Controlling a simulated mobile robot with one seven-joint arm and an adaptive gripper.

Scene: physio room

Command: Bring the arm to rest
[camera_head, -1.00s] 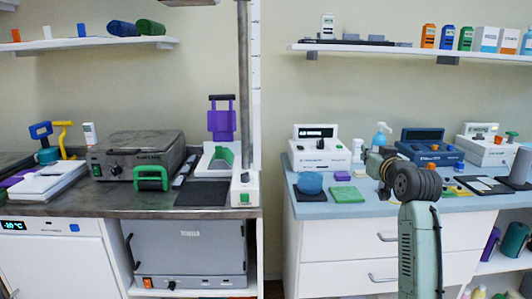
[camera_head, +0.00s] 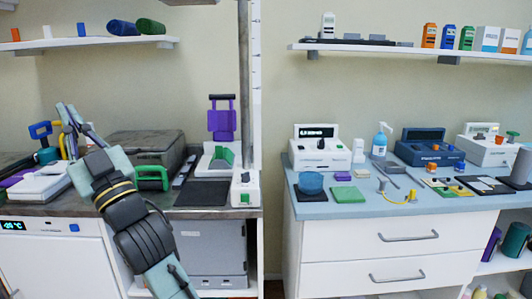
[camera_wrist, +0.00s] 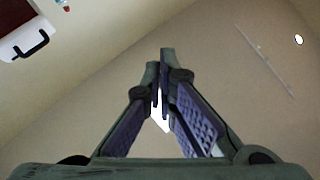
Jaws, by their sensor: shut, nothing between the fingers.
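My gripper (camera_head: 68,112) shows at the left of the head view, its fingers pointing up in front of the wall and the back of the left counter (camera_head: 110,208). In the wrist view my gripper (camera_wrist: 163,58) has its fingertips together and nothing between them. My arm reaches up from the bottom of the head view and hides part of the grey heater box (camera_head: 148,146) and the front of the counter. The wrist view looks toward plain wall and ceiling.
A green-handled device (camera_head: 152,178) and a white flat case (camera_head: 45,186) are close to my arm. A shelf (camera_head: 80,43) hangs above. A purple-handled stand (camera_head: 221,122) is to the right. The right counter (camera_head: 300,208) holds several devices and is clear of my arm.

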